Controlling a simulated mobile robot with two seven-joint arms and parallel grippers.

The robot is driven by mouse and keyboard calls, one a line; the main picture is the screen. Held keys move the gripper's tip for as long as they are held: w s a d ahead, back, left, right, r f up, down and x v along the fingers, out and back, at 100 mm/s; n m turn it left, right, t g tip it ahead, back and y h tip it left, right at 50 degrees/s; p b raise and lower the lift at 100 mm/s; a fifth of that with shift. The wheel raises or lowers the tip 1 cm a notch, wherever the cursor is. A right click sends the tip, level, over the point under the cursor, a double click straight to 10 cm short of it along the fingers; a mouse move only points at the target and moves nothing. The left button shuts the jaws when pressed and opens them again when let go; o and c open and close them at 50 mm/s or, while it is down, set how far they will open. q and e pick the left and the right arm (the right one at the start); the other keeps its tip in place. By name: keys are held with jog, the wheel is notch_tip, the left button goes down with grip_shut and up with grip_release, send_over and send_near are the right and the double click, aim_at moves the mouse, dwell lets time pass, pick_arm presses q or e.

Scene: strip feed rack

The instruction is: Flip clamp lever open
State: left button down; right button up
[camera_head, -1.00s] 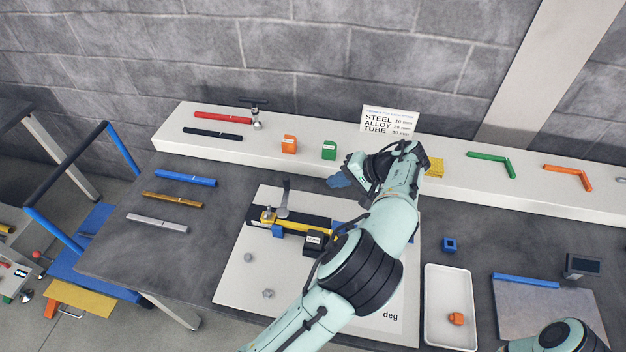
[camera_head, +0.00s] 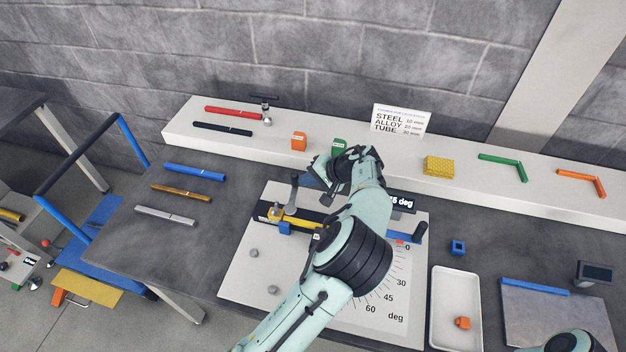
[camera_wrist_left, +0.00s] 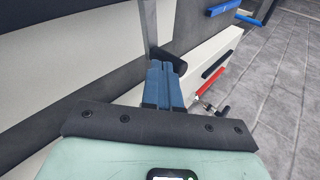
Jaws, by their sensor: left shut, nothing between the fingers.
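The clamp lever (camera_head: 291,197) is a grey upright bar with a dark grip at its top, at the left end of the fixture on the white board (camera_head: 243,262). A yellow bar (camera_head: 305,224) and a blue block (camera_head: 285,228) are at its foot. My left gripper (camera_head: 309,178) is shut and empty, close to the right of the lever's top. In the left wrist view, my blue fingers (camera_wrist_left: 163,85) overlap the dark grip (camera_wrist_left: 174,60), with the grey bar (camera_wrist_left: 149,22) beyond; contact cannot be told. My left arm hides part of the fixture. My right gripper is out of view.
A white shelf (camera_head: 270,138) behind holds coloured bars, small blocks and a sign (camera_head: 401,121). An angle scale (camera_head: 385,290) and a black-knobbed handle (camera_head: 420,232) are right of my arm. A white tray (camera_head: 455,285) holds an orange block.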

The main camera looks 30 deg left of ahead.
aim_at(296, 175)
pick_arm(q)
jog(key=shift+a, duration=0.25)
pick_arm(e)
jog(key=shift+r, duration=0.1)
pick_arm(q)
jog(key=shift+a, duration=0.65)
jog(key=shift+s+a, duration=0.1)
jog(key=shift+a, duration=0.85)
jog(key=shift+s+a+f, duration=0.1)
jog(key=shift+s+a, duration=0.25)
jog(key=shift+a, duration=0.45)
jog(key=shift+s+a+b, duration=0.55)
jog(key=shift+s+a, duration=0.15)
jog(key=shift+a, duration=0.15)
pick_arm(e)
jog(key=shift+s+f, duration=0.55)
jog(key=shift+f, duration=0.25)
